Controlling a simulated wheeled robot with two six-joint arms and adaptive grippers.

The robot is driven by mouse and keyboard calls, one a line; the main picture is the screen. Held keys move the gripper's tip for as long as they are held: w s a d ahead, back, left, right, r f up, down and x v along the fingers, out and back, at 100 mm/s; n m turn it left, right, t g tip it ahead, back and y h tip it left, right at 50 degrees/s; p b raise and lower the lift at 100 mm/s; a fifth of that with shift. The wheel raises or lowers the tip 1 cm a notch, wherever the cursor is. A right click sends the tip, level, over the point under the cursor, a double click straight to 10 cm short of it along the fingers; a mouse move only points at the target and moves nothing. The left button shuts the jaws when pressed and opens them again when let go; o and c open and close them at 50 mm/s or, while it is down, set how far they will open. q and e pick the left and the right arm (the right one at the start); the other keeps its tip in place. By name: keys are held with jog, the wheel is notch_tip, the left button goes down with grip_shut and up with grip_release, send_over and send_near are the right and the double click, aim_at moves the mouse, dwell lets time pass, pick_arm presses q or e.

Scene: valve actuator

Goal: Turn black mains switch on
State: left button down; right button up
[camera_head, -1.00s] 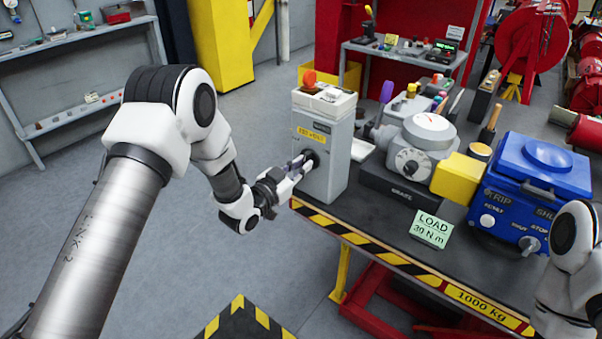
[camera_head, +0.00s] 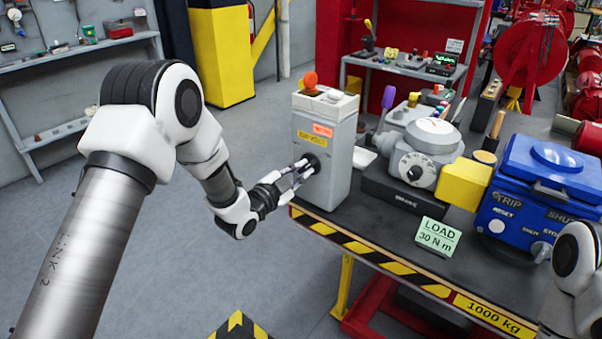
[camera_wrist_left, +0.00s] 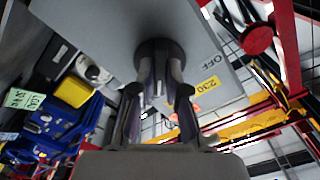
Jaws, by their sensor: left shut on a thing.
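The black mains switch is a round dark knob (camera_wrist_left: 157,60) on the front of a tall grey box (camera_head: 335,183). In the left wrist view, a yellow label (camera_wrist_left: 203,90) and the word OFF show beside the knob. My left gripper (camera_head: 304,167) is at the front face of the box, with its fingers closed around the knob. The fingers also show in the left wrist view (camera_wrist_left: 160,75) and hide part of the knob. My right arm (camera_head: 575,270) shows at the right edge; its gripper is out of view.
A bench (camera_head: 380,215) with a striped edge holds the box, a grey actuator (camera_head: 425,150), a yellow block (camera_head: 461,181), a green load card (camera_head: 437,237) and a blue trip box (camera_head: 530,195). Open floor lies to the left of the bench.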

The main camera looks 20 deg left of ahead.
pick_arm(q)
jog(key=c, duration=1.2)
grip_release()
jog(key=v, duration=1.2)
